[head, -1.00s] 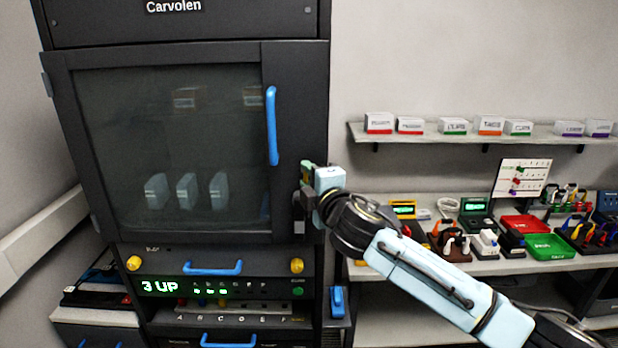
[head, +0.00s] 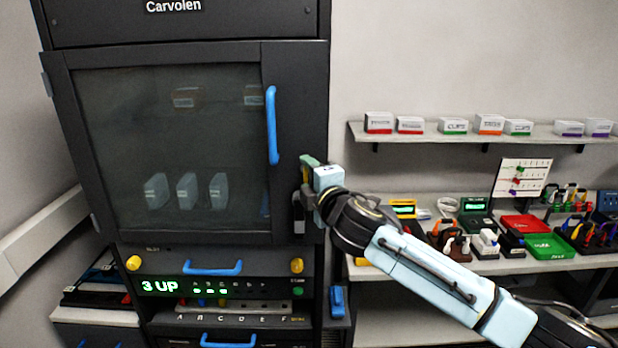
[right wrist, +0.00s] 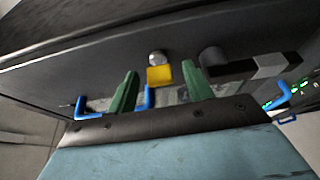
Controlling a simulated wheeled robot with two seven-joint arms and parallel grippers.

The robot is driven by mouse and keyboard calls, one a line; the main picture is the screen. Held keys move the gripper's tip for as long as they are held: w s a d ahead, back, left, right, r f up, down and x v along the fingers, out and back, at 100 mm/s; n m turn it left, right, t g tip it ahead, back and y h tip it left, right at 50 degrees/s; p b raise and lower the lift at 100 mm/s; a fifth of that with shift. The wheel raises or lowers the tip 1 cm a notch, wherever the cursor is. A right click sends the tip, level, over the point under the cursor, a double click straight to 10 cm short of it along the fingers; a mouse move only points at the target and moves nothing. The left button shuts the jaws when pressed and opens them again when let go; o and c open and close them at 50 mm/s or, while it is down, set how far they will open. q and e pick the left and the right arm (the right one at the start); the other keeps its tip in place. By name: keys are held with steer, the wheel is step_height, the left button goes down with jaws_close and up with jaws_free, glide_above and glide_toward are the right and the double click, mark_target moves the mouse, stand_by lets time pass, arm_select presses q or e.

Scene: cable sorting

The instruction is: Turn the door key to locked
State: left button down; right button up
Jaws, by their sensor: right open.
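The dark cabinet door (head: 296,90) is closed, with a long blue handle (head: 272,125) and a window. My right gripper (head: 304,172) is at the door's right edge, to the right of and below the handle. In the right wrist view its two green fingers (right wrist: 160,80) are open. The yellow key (right wrist: 160,75) shows between them, apart from both fingers, in a round silver lock (right wrist: 156,57). In the head view the gripper hides the key. I cannot read any lock marking. My left gripper is not in view.
A dark round post with a grey bar (right wrist: 270,66) stands beside the key in the wrist view. Below the door is a panel with yellow knobs (head: 134,263) and a blue pull (head: 212,268). Shelves with boxes and cable gear stand at right.

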steer(key=b+v, duration=0.2)
steer(key=v, duration=1.1)
steer(key=shift+s+b, duration=0.2)
steer(key=shift+b, duration=0.15)
